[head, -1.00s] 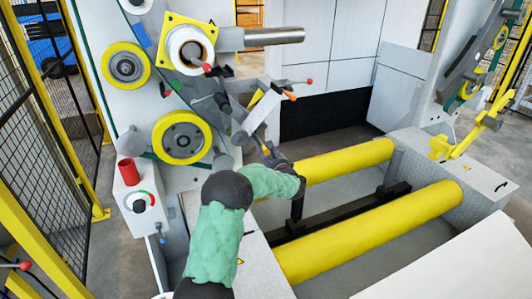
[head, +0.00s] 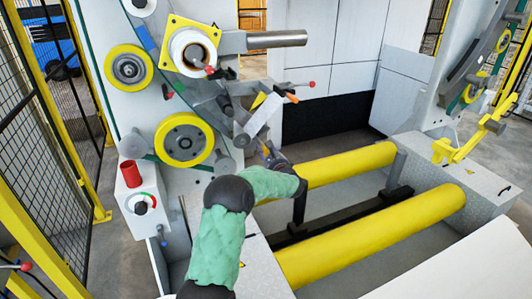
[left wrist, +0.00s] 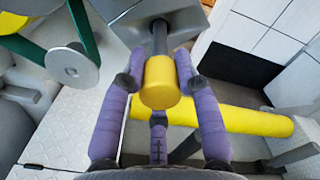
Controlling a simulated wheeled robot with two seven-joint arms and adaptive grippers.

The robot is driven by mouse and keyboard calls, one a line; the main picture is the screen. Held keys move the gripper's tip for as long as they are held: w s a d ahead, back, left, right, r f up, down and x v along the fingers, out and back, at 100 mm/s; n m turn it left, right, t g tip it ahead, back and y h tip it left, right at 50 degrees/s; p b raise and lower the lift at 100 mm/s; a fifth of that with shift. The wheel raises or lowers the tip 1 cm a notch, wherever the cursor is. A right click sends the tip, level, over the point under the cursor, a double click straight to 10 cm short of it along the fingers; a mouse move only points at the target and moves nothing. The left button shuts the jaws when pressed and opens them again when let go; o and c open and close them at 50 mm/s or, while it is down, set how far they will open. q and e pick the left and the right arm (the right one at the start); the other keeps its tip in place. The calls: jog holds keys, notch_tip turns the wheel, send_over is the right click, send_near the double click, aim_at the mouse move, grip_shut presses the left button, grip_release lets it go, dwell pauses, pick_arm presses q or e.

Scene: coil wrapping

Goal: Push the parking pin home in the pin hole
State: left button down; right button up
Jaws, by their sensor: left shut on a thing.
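The parking pin shows in the left wrist view as a yellow cylindrical handle (left wrist: 160,88) on a grey shaft (left wrist: 158,38). The shaft runs up into a grey block (left wrist: 190,14); the pin hole itself is hidden there, and I cannot tell how deep the pin sits. My left gripper (left wrist: 159,62) has its purple fingers around the yellow handle and is shut on it. In the head view my left gripper (head: 270,152) is beside the machine's grey side, below the white angled plate (head: 262,115); the pin is mostly hidden there. My right gripper is not in view.
Two yellow rollers (head: 370,235) lie to the right of my left arm, with a dark bar (head: 345,215) between them. Yellow-rimmed wheels (head: 184,140) and a red cylinder (head: 131,173) are at left. A grey shaft (head: 275,40) juts out above.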

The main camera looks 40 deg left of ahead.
aim_at(257, 140)
pick_arm(q)
jog(key=shift+x, duration=4.6)
jog(key=c, duration=0.8)
grip_release()
jog(key=shift+r, duration=0.1)
jog(key=shift+c, duration=0.2)
jog(key=shift+d, duration=0.1)
jog(key=v, duration=1.2)
